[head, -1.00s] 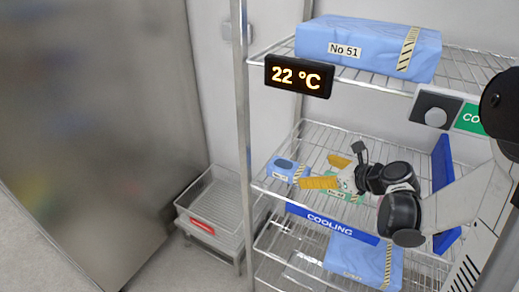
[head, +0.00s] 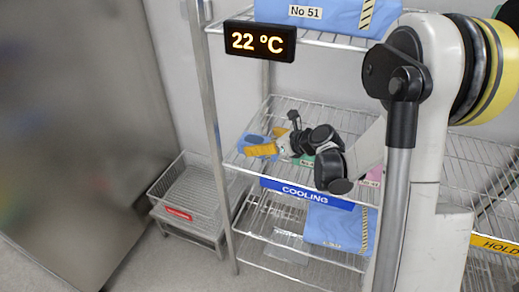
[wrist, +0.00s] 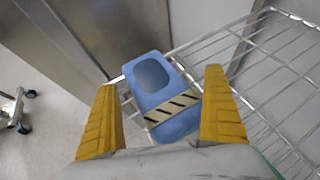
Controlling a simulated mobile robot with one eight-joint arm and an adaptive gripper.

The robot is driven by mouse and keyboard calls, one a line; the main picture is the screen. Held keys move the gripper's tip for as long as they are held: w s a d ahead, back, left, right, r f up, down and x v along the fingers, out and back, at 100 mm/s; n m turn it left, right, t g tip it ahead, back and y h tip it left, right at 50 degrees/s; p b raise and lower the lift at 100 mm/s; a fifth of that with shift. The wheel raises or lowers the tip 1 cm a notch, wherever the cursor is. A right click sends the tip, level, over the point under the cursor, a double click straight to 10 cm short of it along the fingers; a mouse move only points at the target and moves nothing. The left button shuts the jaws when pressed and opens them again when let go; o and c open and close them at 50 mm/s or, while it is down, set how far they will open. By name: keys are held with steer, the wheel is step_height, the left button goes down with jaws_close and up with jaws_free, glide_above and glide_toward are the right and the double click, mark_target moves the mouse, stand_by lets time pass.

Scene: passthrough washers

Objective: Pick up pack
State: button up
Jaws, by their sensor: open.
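A small blue pack (wrist: 165,98) with a black-and-cream striped band and a dark oval patch lies on the wire shelf in the wrist view. In the head view this pack (head: 250,140) is at the left end of the middle shelf, partly covered by a yellow finger. My gripper (wrist: 160,82) is open. Its yellow fingers stand on either side of the pack, with gaps to both sides. Whether the fingertips reach down beside it is unclear.
The middle shelf (head: 285,107) carries a blue "COOLING" label (head: 305,193). A "No 51" pack (head: 335,14) lies above, and another blue pack (head: 340,228) below. The "22 °C" display (head: 259,41) hangs from the upper shelf. A wire basket (head: 190,190) stands left.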

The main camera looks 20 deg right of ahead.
steer(key=shift+r, duration=0.1)
steer(key=shift+c, duration=1)
steer(key=c, duration=1.4)
